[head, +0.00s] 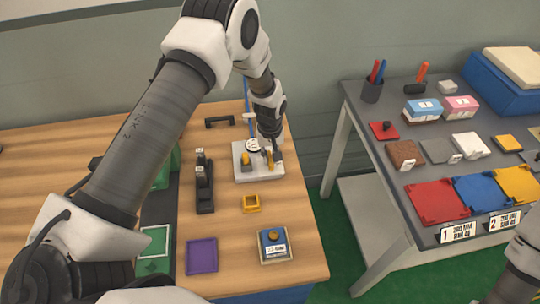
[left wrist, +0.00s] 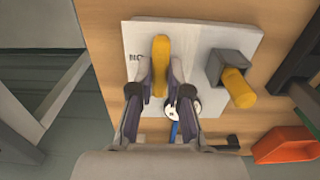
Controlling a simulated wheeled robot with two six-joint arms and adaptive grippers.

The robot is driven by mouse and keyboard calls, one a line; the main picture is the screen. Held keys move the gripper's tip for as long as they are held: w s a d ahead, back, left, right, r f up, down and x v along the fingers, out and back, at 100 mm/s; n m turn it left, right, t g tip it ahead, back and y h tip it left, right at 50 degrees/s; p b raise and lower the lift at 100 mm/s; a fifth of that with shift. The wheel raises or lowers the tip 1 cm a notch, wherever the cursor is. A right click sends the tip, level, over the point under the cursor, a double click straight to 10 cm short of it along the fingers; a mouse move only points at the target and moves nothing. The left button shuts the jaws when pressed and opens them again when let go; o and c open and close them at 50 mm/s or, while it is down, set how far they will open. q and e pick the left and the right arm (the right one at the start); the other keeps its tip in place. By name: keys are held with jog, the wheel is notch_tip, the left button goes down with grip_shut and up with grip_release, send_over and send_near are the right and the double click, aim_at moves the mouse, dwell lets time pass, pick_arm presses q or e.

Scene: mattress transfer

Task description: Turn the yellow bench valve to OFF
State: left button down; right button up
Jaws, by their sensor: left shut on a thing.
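A pale valve board (head: 245,175) lies near the right edge of the wooden bench; it also fills the upper middle of the left wrist view (left wrist: 207,35). My left gripper (head: 271,156) reaches down over its right part. In the left wrist view, my left gripper (left wrist: 160,72) is shut on a long yellow handle (left wrist: 160,50), one finger on each side. A second yellow piece (left wrist: 238,88) sticks out of a grey block beside it. Lettering by the handle is partly hidden by a finger. My right gripper is out of view.
A round white dial (head: 253,145) sits close to the gripper. A grey table (head: 375,140) is across a gap on the right.

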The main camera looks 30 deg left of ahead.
aim_at(270, 158)
pick_arm(q)
jog(key=shift+s+f, duration=0.2)
jog(key=shift+s, duration=0.05)
jog(key=c, duration=1.1)
grip_release()
jog(key=shift+w, duration=0.15)
jog(key=shift+r, duration=0.1)
notch_tip(270, 158, up, 12)
jog(key=shift+f, duration=0.1)
